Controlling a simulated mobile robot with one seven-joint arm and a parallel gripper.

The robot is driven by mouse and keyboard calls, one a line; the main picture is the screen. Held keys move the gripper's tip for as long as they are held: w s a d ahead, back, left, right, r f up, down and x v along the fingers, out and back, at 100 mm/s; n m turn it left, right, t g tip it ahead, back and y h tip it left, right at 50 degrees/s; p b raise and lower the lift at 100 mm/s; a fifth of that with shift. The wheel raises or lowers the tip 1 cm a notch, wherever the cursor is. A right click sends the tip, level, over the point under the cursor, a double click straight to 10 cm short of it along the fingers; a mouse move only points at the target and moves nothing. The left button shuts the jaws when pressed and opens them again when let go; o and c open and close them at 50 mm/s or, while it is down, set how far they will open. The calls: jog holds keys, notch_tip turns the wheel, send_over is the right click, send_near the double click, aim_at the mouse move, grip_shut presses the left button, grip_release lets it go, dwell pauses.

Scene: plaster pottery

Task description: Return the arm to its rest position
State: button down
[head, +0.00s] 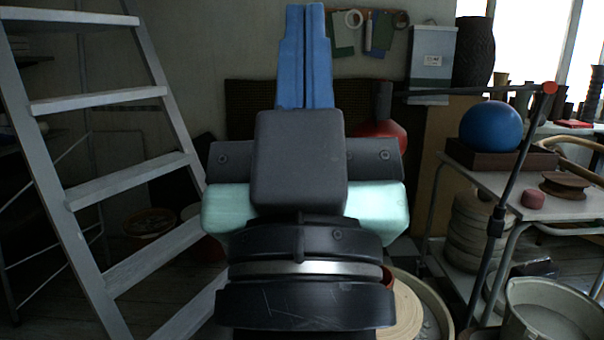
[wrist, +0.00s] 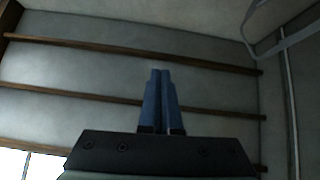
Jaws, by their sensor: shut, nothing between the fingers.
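My gripper (head: 305,12) points upward in the middle of the head view, with its two blue fingers side by side and touching. Nothing is between them. In the wrist view, the blue fingers (wrist: 161,75) also lie together, set against a grey surface with brown wooden strips. My gripper is raised well clear of the objects around it. My dark wrist hides the middle of the room in the head view.
A grey ladder (head: 115,102) stands at the left. At the right, a table (head: 470,158) carries a brown box (head: 535,160) with a blue ball (head: 491,126) on it. A large basin (head: 550,325) stands at the lower right. A black jointed stand arm (head: 515,150) reaches across the right side.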

notch_tip(320, 180, up, 40)
jog(key=s+p, duration=0.1)
jog(key=p, duration=3.6)
jog(key=shift+s+a+r+m+t+p, duration=0.2)
jog(key=shift+s+m+t+p, duration=0.1)
jog(key=shift+s+p, duration=0.1)
